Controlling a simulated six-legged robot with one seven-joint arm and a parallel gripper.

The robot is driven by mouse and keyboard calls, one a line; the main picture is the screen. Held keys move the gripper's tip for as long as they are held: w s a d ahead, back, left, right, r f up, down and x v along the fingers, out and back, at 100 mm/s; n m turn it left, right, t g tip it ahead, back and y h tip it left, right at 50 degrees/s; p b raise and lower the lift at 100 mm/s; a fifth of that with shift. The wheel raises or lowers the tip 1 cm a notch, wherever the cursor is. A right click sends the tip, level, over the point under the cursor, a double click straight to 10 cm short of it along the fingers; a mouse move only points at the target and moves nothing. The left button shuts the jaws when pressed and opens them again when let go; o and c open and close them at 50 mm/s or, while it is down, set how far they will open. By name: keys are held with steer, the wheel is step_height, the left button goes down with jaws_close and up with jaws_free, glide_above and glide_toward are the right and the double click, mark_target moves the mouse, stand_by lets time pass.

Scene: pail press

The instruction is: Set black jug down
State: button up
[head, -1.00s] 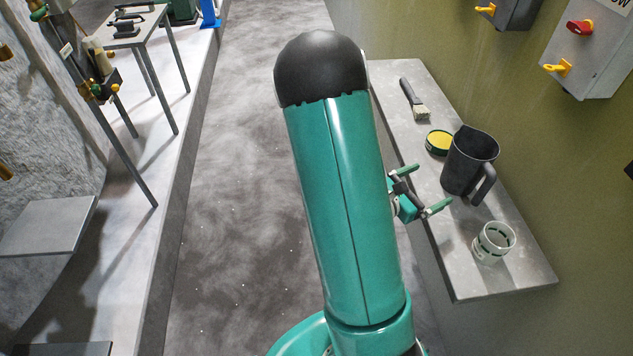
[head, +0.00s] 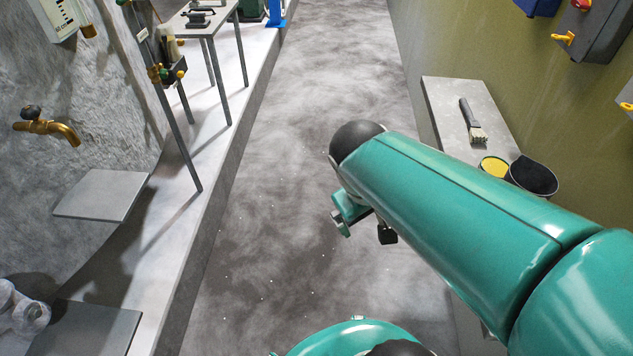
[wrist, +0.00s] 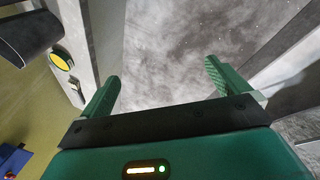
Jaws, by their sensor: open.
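The black jug (head: 533,177) stands on the grey shelf along the right wall in the head view. Only its open top shows there; my arm hides the rest. The jug (wrist: 33,38) also shows at the upper left of the wrist view, apart from my fingers. My gripper (wrist: 160,82) is open, with nothing between its two green fingers. In the head view my gripper (head: 345,215) is over the floor, left of the shelf and clear of the jug.
The shelf (head: 445,97) also holds a brush (head: 472,120) and a yellow-topped tin (head: 494,166) beside the jug. A brass tap (head: 45,127) is on the left wall above a grey slab (head: 100,195). The floor aisle (head: 310,90) between is clear.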

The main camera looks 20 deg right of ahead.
steer(key=a+r+m+t+y, duration=0.1)
steer(key=a+r+t+y, duration=0.2)
steer(key=a+r, duration=0.4)
steer(key=shift+w+a+t, duration=0.4)
steer(key=shift+a+t, duration=0.1)
steer(key=shift+a, duration=0.7)
